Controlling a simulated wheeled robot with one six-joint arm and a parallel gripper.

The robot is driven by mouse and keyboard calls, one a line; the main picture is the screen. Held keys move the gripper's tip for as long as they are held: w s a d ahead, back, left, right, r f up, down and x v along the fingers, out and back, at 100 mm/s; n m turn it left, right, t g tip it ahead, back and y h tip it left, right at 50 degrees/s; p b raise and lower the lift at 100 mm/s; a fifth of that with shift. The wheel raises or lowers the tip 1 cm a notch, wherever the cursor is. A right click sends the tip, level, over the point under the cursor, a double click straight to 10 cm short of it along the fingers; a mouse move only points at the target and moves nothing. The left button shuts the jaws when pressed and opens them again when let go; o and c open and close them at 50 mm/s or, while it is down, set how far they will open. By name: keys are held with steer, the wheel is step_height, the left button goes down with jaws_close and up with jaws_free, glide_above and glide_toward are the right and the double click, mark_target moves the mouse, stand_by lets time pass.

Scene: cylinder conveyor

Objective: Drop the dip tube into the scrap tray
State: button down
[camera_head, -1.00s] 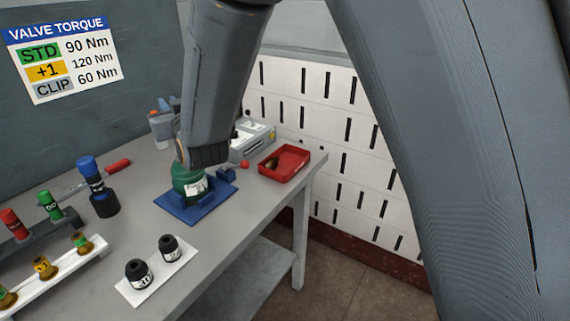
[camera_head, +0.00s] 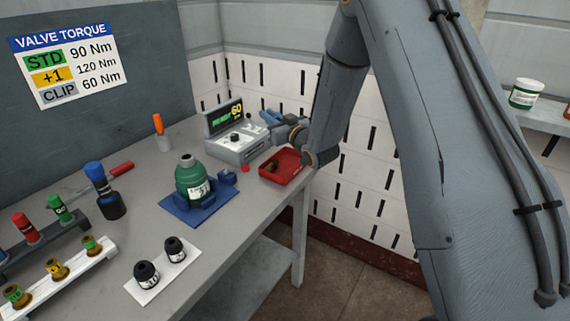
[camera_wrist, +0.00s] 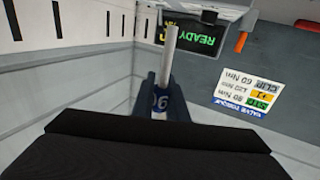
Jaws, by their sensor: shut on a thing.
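The dip tube (camera_wrist: 170,58) is a thin pale grey rod in the wrist view, held between the blue fingers of my gripper (camera_wrist: 163,88). My gripper (camera_head: 268,117) is shut on it. In the head view, the gripper is at the back of the bench, above and a little behind the red scrap tray; I cannot make out the tube there. The scrap tray (camera_head: 273,178) sits at the bench's right end, with a small brownish thing inside. My wrist hides part of its right side.
A grey device (camera_head: 238,145) with a lit display stands left of the tray. A green bottle (camera_head: 190,182) stands on a blue plate (camera_head: 208,214), with a small blue block (camera_head: 228,178) beside it. An orange-handled tool (camera_head: 158,125) is farther back. Black caps (camera_head: 147,274) are in front.

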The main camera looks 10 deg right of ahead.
steer(key=d+f+b, duration=0.2)
steer(key=d+f, duration=0.2)
steer(key=f, duration=0.3)
steer(key=shift+d+f, duration=0.3)
steer(key=shift+f, duration=0.1)
steer(key=shift+w, duration=0.1)
steer(key=c, duration=1.7)
jaws_free()
steer(key=shift+o, duration=0.2)
steer(key=b, duration=0.3)
glide_above(298, 166)
steer(key=shift+w+a, duration=0.15)
